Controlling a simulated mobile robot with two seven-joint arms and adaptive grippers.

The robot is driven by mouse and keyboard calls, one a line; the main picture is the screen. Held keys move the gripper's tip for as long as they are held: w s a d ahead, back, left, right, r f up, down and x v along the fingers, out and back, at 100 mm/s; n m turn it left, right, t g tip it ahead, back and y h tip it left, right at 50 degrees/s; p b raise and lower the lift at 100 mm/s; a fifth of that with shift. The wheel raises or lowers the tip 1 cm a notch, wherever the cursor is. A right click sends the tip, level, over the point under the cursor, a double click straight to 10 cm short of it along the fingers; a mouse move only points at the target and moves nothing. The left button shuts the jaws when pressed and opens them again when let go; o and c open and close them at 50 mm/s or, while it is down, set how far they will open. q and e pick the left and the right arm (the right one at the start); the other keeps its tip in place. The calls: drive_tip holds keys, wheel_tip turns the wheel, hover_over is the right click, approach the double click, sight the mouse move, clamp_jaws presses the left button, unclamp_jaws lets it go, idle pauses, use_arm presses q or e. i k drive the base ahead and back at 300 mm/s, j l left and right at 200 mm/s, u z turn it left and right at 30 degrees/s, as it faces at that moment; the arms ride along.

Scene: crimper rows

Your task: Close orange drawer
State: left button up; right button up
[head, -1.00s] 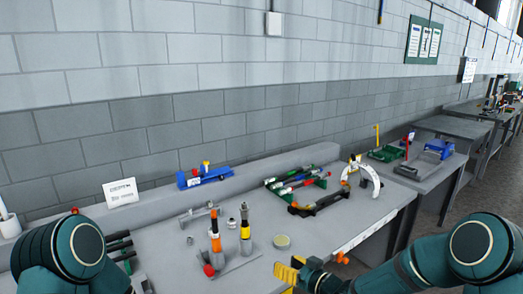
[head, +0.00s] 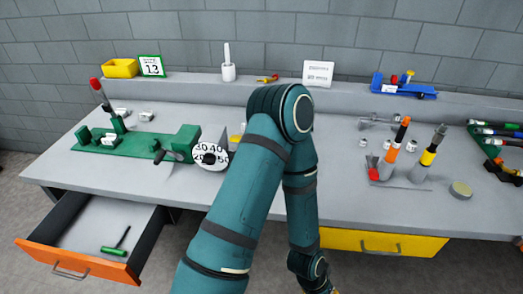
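The orange drawer (head: 100,268) stands pulled out at the lower left, under the bench. Its front has a metal handle (head: 70,272). A green-handled tool (head: 115,250) lies inside. My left arm rises through the middle of the head view, bends at the elbow and comes down to the right of the drawer. Only a yellowish sliver, probably my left gripper (head: 334,291), shows at the bottom edge, well apart from the drawer. Its fingers are cut off, so its opening cannot be read. My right gripper is out of view.
A yellow drawer (head: 385,243) under the bench (head: 335,200) looks shut. A green fixture (head: 140,145) with a dial (head: 211,158) stands above the orange drawer. Upright tools (head: 397,145) stand farther right. The floor (head: 25,200) left of the drawer is clear.

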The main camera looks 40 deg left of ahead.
sight(72, 236)
drive_tip(key=u, duration=3.3)
drive_tip(key=i+l+z, duration=0.1)
drive_tip(key=l, duration=0.2)
drive_tip(key=i+l+z, duration=0.15)
drive_tip(key=i+l, duration=0.05)
drive_tip(key=l, duration=0.05)
